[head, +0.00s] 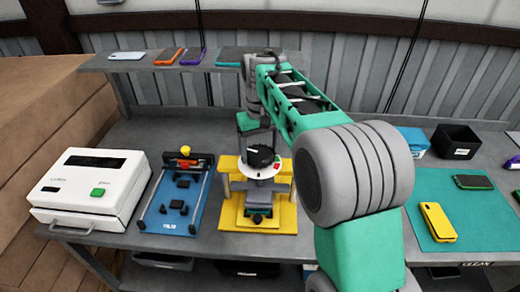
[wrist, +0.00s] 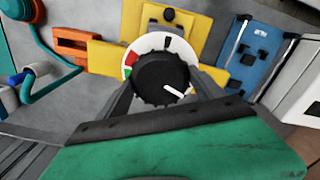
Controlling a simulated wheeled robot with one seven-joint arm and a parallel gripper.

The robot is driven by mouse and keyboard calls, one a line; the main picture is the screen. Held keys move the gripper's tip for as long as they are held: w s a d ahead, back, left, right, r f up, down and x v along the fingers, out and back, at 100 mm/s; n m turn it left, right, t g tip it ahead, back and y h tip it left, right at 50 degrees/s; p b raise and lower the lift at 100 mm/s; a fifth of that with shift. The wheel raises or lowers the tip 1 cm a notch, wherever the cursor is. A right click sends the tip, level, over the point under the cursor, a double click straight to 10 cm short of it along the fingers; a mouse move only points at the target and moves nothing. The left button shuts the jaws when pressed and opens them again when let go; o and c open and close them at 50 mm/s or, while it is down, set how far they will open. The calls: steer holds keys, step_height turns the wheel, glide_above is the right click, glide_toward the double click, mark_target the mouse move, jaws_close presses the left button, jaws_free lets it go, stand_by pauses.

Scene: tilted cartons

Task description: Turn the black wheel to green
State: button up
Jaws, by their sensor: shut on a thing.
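The black wheel (head: 260,156) is a ridged knob on a white dial atop a yellow stand (head: 282,216). In the wrist view the wheel (wrist: 158,84) has a white pointer line aimed right and slightly down. The white dial (wrist: 150,44) has a green patch and a red patch at its left and a black mark at the top. The pointer is away from the green patch. My gripper (wrist: 163,90) has a finger on each side of the wheel and is shut on it. In the head view my arm comes in from the right, and the fingertips are hard to make out.
A blue fixture (head: 173,208) and a white machine with a green button (head: 92,185) stand left of the stand. At right, a teal mat (head: 415,220) holds a yellow phone (head: 438,222) and a dark phone. A black bin (head: 455,141) is behind. Phones lie on the back shelf.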

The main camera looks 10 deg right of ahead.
steer(key=m, duration=1.4)
steer(key=shift+m, duration=0.3)
steer(key=m, duration=0.3)
steer(key=shift+m+p, duration=0.3)
steer(key=m, duration=0.3)
steer(key=shift+m, duration=0.4)
steer(key=m, duration=0.6)
steer(key=shift+r, duration=0.1)
steer(key=shift+m, duration=0.3)
steer(key=o, duration=1.4)
steer(key=shift+c, duration=0.2)
